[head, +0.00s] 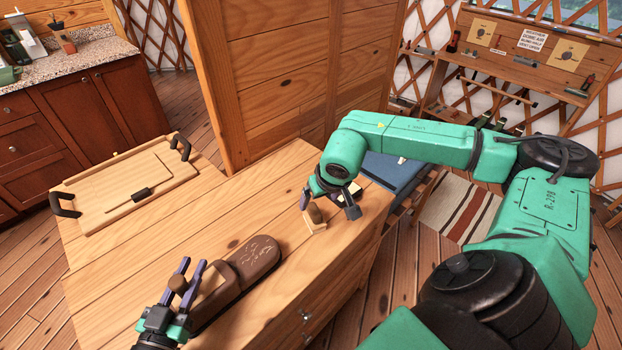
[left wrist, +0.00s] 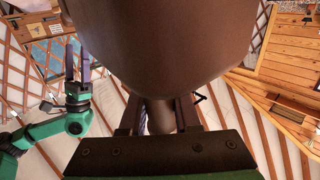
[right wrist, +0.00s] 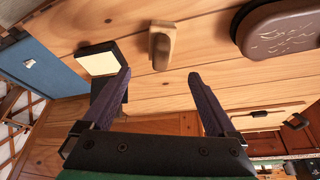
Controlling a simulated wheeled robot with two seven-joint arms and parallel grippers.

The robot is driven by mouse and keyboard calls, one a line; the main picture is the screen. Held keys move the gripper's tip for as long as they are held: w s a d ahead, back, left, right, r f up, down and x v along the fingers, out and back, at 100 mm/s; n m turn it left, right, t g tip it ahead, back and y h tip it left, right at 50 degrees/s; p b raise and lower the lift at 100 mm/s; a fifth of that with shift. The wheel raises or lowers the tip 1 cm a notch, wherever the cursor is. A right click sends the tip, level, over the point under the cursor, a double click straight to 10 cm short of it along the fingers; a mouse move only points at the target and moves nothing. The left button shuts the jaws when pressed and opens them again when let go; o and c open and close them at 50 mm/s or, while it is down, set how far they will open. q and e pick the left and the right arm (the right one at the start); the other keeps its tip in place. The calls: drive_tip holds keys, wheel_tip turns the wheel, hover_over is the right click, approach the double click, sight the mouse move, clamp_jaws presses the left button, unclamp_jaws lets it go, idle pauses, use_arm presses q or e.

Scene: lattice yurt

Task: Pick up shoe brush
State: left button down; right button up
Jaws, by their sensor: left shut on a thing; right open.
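A pale wooden block with a rounded brown grip, which looks like the shoe brush (head: 313,226), stands on the wooden counter; it also shows in the right wrist view (right wrist: 162,46). My right gripper (head: 330,209) is open and empty above it, and in the right wrist view the block lies just beyond and between the fingertips (right wrist: 159,74). In the left wrist view the knob's stem (left wrist: 186,114) joins a large rounded brown body (left wrist: 165,40).
A black block with a cream face (right wrist: 97,63) sits near the right finger. A wooden tray (head: 100,177) with black handles is at the far left.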

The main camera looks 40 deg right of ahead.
sight(313, 213)
drive_tip(key=x, duration=1.1)
drive_tip(key=shift+f, duration=0.15)
drive_tip(key=shift+s, duration=0.1)
clamp_jaws()
wheel_tip(313, 213, up, 10)
drive_tip(key=shift+a+r, duration=0.1)
